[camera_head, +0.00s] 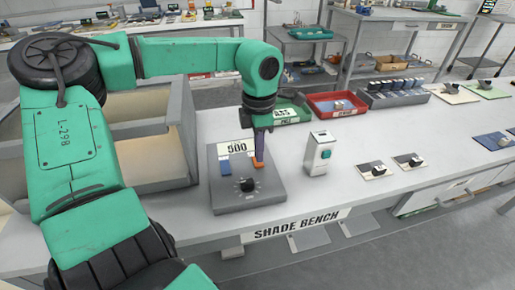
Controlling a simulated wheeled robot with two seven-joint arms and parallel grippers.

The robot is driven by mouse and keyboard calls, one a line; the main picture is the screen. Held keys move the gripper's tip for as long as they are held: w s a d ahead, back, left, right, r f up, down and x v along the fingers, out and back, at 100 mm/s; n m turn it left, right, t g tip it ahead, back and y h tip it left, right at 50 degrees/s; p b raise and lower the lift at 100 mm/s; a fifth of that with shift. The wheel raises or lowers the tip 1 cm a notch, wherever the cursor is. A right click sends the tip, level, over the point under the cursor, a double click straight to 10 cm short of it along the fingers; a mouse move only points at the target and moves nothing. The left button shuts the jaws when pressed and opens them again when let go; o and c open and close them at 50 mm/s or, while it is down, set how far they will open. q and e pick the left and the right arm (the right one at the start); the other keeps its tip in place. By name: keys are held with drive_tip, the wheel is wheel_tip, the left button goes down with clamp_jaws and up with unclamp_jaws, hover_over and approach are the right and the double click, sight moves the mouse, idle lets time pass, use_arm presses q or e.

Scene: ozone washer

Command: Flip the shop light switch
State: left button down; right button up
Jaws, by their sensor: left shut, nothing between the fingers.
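A grey control box (222,197) sits on the bench, with a "500" label, a black knob (247,185), a blue part (226,167) and an orange part (257,164) on top. My left gripper (259,158) points down over the right side of this box, shut and empty, its tips at the orange part. I cannot tell whether they touch it. A small pale upright box with a green face and dark button (320,152) stands to the right of the gripper. I cannot tell which part is the shop light switch. My right gripper is not in view.
The white bench (300,195) has a "SHADE BENCH" label on its front edge. A red tray (337,104), a green tray (290,110) and a grey rack (393,94) stand behind. Small plates with knobs (373,170) lie to the right. A grey open cabinet (183,125) stands left.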

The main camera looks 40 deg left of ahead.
sight(259, 164)
use_arm(q)
drive_tip(key=shift+f, duration=0.15)
idle(0.3)
drive_tip(key=shift+f+b, duration=0.8)
idle(0.3)
wheel_tip(259, 164, up, 7)
drive_tip(key=p, duration=0.5)
drive_tip(key=shift+r, duration=0.1)
idle(0.3)
